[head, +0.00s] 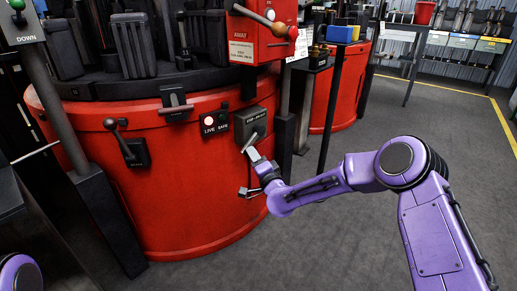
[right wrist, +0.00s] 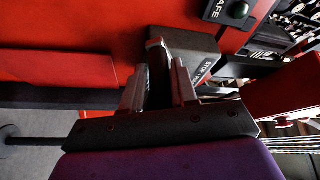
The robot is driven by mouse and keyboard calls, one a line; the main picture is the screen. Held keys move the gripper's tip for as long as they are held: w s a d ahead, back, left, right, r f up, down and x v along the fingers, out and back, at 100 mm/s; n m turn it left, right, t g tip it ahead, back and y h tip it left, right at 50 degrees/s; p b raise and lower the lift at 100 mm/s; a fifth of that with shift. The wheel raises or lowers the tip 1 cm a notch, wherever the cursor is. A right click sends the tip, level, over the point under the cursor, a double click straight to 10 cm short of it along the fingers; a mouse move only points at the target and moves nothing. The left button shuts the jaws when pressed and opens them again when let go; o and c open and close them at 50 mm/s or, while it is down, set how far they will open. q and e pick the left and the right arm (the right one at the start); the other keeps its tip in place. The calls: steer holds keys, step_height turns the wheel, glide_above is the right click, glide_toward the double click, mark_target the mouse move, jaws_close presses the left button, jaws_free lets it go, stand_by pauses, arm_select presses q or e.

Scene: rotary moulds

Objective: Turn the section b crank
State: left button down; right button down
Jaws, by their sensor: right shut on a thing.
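A small dark grey box (head: 257,122) with a lettered face is mounted on the side of the red drum, right of the LIVE/SAFE panel. It also shows in the right wrist view (right wrist: 195,48); its lettering is too small to read for certain. A dark handle (right wrist: 157,62) stands out from this box; I take it for the crank. My right gripper (head: 250,147) is at the front of the box, with its fingers (right wrist: 158,85) on either side of the handle, shut on it. In the head view the gripper mostly hides the handle. My left gripper is out of view.
The red drum (head: 190,210) carries a black lever (head: 125,146), a grey handle (head: 175,105) and a LIVE/SAFE panel (head: 214,123). A red control box (head: 262,38) with a lever sits above. Dark posts stand beside the drum. Grey floor (head: 330,230) is clear at right.

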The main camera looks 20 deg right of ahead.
mark_target(251, 141)
steer(key=r+m+g+p, duration=0.1)
steer(key=r+m+p, duration=0.2)
steer(key=r+m+g+p, duration=0.1)
steer(key=r+m+p, duration=0.2)
steer(key=p, duration=0.1)
steer(key=r+m+g+p, duration=0.2)
steer(key=r+m+p, duration=0.1)
steer(key=m+p, duration=0.1)
steer(key=shift+s+a+r, duration=0.1)
steer(key=shift+a, duration=0.2)
steer(key=shift+d+r, duration=0.2)
steer(key=shift+r, duration=0.25)
steer(key=shift+d, duration=0.1)
steer(key=c, duration=1)
jaws_free()
